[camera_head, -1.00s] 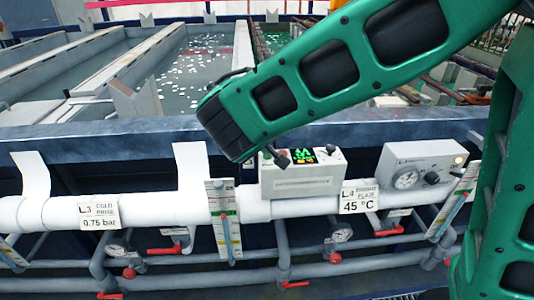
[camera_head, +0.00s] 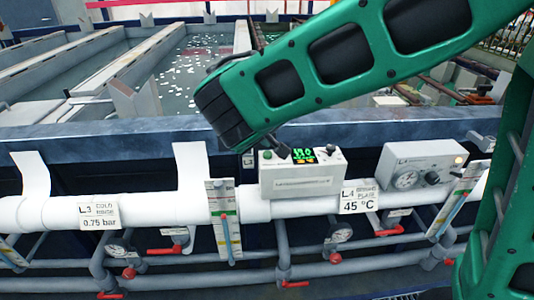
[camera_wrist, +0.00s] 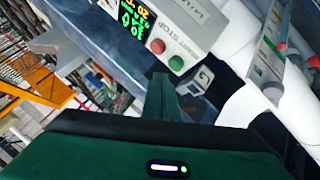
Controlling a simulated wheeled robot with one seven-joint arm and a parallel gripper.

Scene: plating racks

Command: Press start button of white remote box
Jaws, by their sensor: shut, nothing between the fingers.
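The white remote box (camera_head: 297,183) sits on the white pipe in the head view, with a lit display (camera_head: 303,154) of green and orange digits. In the wrist view, the box (camera_wrist: 178,22) shows a red button (camera_wrist: 157,46) and a green button (camera_wrist: 176,63) side by side, with STOP lettering nearby. My gripper (camera_wrist: 160,80) is shut and empty, its narrow green end just short of the green button in the picture. I cannot tell whether they touch. In the head view my arm link hides most of the gripper; a dark tip shows above the box.
A second white box with a dial (camera_head: 423,165) stands to the right on the pipe. Signs, a gauge strip (camera_head: 223,220) and red-handled valves (camera_head: 165,252) line the pipes. The blue tank edge (camera_head: 100,140) runs behind. Open tanks lie beyond it.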

